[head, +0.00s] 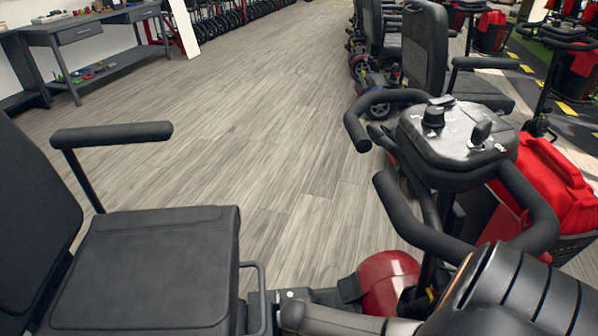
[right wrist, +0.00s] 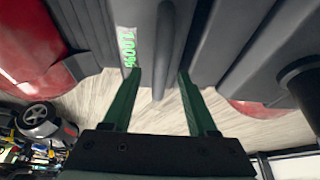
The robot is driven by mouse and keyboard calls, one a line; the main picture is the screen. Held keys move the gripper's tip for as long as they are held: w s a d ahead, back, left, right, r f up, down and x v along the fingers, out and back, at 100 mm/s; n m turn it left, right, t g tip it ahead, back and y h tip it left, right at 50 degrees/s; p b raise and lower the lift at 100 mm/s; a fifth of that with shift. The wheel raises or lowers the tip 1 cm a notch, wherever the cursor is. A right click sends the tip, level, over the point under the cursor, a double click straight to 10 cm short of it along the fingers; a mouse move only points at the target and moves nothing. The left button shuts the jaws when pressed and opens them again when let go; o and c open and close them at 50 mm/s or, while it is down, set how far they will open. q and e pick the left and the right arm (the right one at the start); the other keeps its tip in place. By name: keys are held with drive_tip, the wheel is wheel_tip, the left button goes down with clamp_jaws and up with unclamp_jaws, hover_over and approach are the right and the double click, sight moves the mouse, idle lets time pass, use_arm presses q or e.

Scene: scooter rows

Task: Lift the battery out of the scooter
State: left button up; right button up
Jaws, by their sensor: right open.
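The scooter seat (head: 150,265) is at the lower left of the head view. Its tiller (head: 455,140) with black handlebars stands at the right, above a red front body (head: 388,283). A grey loop (head: 262,300) shows at the seat's front edge. Contact cannot be told. My left gripper is not in view.
A workbench (head: 85,30) stands at the far left. More scooters (head: 425,50) line up behind the tiller. The wooden floor (head: 270,110) beyond the scooter is clear.

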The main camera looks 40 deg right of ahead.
drive_tip(key=shift+f, duration=0.25)
idle(0.4)
clamp_jaws()
idle(1.1)
drive_tip(key=shift+w+r, duration=0.1)
drive_tip(key=shift+r, duration=0.05)
